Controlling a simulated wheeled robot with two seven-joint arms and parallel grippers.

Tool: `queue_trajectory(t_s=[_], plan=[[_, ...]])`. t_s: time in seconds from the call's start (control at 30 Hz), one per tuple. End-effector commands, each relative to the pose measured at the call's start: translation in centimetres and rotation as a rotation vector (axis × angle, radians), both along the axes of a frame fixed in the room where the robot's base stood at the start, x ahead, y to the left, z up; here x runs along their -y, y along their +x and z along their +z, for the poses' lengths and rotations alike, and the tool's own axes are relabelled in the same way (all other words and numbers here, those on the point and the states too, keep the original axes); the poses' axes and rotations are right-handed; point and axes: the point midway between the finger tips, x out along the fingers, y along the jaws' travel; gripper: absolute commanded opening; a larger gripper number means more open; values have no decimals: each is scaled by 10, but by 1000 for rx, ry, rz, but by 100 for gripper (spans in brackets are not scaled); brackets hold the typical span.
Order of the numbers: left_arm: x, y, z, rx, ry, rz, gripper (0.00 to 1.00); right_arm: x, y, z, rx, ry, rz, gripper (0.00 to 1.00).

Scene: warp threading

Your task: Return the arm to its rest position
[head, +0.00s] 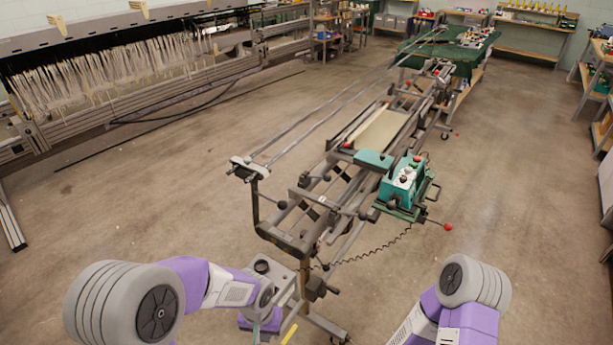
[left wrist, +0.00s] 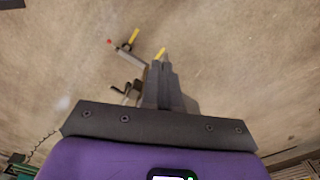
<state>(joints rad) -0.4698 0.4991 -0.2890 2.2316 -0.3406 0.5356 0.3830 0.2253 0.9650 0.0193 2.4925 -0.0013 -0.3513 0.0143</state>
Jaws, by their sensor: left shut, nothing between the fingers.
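My left gripper (left wrist: 162,62) points down over the bare floor in the left wrist view, its dark fingers together with a yellow tip and nothing between them. In the head view, my left gripper (head: 289,333) shows at the bottom edge, in front of the near end of the warp threading machine (head: 285,240), with its purple wrist just above. Whether it touches the machine's stand cannot be told. My right arm shows at the lower right, but its gripper is out of frame.
A teal machine unit (head: 402,185) with red knobs sits on the frame's right side, and a coiled cable hangs from it. A long rack of white threads (head: 100,75) stands at the left. A green-covered table (head: 450,50) is at the back. The floor (head: 510,200) at right is clear.

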Motion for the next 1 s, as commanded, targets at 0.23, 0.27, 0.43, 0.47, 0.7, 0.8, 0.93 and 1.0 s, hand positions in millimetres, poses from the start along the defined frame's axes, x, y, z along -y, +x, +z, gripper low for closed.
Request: queue_trajectory(t_s=[0.23, 0.27, 0.43, 0.47, 0.7, 0.8, 0.93, 1.0], plan=[[1, -18, -58, -38, -107, 53, 0, 0, 2, 0, 5, 0, -1, 43], [1, -21, -65, -40, -122, 62, 0, 0, 2, 0, 5, 0, -1, 43], [3, -45, -111, -55, -213, 143, 0, 0, 1, 0, 3, 0, 0, 43], [3, -50, -119, -55, -231, 164, 0, 0, 1, 0, 3, 0, 0, 43], [6, -87, -165, -32, -321, 321, 0, 0, 1, 0, 3, 0, 0, 43], [5, -92, -171, -22, -330, 351, 0, 0, 1, 0, 3, 0, 0, 43], [5, -93, -173, -16, -333, 362, 0, 0, 1, 0, 3, -1, 0, 43], [6, -93, -173, -15, -332, 361, 0, 0, 1, 0, 3, 0, 0, 43]])
